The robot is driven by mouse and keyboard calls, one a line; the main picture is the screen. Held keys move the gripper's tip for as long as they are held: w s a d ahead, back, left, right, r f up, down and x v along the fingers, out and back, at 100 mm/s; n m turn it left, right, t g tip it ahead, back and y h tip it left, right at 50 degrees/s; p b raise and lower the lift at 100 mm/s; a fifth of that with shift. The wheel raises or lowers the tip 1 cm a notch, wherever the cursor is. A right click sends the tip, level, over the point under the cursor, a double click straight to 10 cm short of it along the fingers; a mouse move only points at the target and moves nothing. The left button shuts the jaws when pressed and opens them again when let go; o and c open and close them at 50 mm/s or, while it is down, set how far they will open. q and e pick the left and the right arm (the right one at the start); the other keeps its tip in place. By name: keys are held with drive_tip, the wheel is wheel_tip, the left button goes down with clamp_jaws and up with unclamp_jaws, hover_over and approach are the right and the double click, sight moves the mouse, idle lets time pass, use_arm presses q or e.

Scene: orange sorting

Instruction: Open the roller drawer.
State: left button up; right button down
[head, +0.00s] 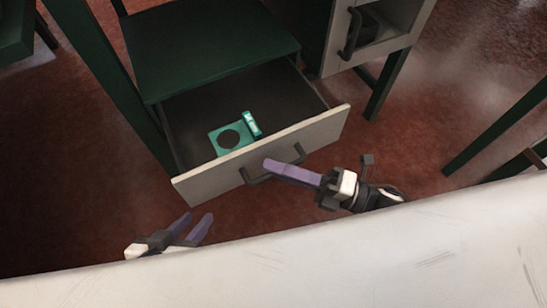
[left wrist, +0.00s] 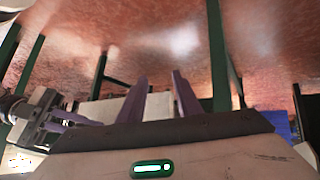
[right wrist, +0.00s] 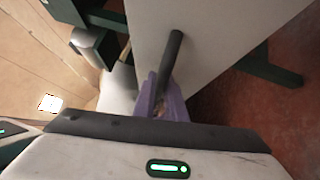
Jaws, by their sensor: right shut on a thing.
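The roller drawer (head: 210,182) is pulled out from the dark green cabinet (head: 200,45), and its inside shows. Its pale front carries a dark bar handle (head: 257,177).
A green square piece with a dark round center (head: 217,133) and a small green-and-white box (head: 251,124) lie in the drawer. Another pale unit with a dark handle (head: 350,33) stands at the upper right. A white surface (head: 300,265) crosses the bottom.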

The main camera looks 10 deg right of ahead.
use_arm(q)
drive_tip(key=shift+s+a+r, duration=0.1)
drive_tip(key=shift+s+r, duration=0.05)
drive_tip(key=shift+s, duration=0.25)
use_arm(e)
drive_tip(key=shift+s+d, duration=0.3)
drive_tip(key=shift+s, duration=0.45)
drive_tip(key=c, duration=2.1)
unclamp_jaws()
drive_tip(key=shift+s+d, duration=0.1)
use_arm(q)
drive_tip(key=shift+s+a+p, duration=0.25)
drive_tip(key=shift+s+p, duration=0.05)
drive_tip(key=shift+p, duration=0.2)
use_arm(e)
drive_tip(key=v, duration=1)
use_arm(q)
drive_tip(key=shift+r, duration=0.1)
use_arm(e)
drive_tip(key=shift+d, duration=0.1)
